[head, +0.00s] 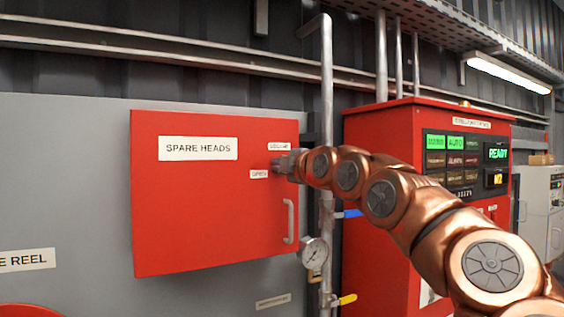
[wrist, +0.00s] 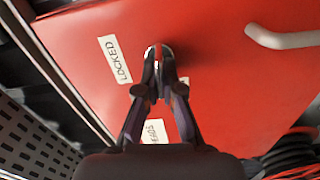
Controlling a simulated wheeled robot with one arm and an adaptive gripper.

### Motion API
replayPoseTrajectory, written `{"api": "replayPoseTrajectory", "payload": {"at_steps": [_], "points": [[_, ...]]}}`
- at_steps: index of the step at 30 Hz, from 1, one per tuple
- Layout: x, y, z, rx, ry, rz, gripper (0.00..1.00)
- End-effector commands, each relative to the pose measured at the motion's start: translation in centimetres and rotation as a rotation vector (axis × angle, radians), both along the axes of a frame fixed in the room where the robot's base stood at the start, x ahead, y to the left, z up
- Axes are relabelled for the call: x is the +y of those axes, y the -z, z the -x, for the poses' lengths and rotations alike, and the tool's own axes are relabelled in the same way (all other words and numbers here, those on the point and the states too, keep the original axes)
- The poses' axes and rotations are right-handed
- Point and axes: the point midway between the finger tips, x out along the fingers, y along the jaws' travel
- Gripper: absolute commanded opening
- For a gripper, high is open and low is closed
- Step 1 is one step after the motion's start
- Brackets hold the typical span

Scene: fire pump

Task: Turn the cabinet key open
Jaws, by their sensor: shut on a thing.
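The red cabinet (head: 200,215) labelled SPARE HEADS hangs on the grey wall in the head view, its door shut. A LOCKED label and an OPEN label (head: 259,174) sit near its upper right. My gripper (head: 277,163) reaches in from the right, at the door between these labels. In the wrist view my gripper (wrist: 159,56) is shut on the small key (wrist: 158,52) at the door face. The key is mostly hidden by the fingertips, so its angle is hard to tell. The LOCKED label (wrist: 115,59) is just left of the fingertips.
A pale door handle (head: 289,221) is below my gripper; it also shows in the wrist view (wrist: 283,38). A vertical pipe with a gauge (head: 315,253) stands close to the cabinet's right. A red control panel (head: 390,150) is behind my arm.

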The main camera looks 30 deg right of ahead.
Motion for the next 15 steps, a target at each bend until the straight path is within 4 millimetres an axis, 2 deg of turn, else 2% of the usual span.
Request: {"api": "replayPoseTrajectory", "payload": {"at_steps": [6, 15], "points": [[0.01, 0.08, -0.02, 0.009, 0.000, 0.094, 0.00], [-0.06, 0.21, -0.02, 0.012, 0.001, 0.143, 0.00]]}}
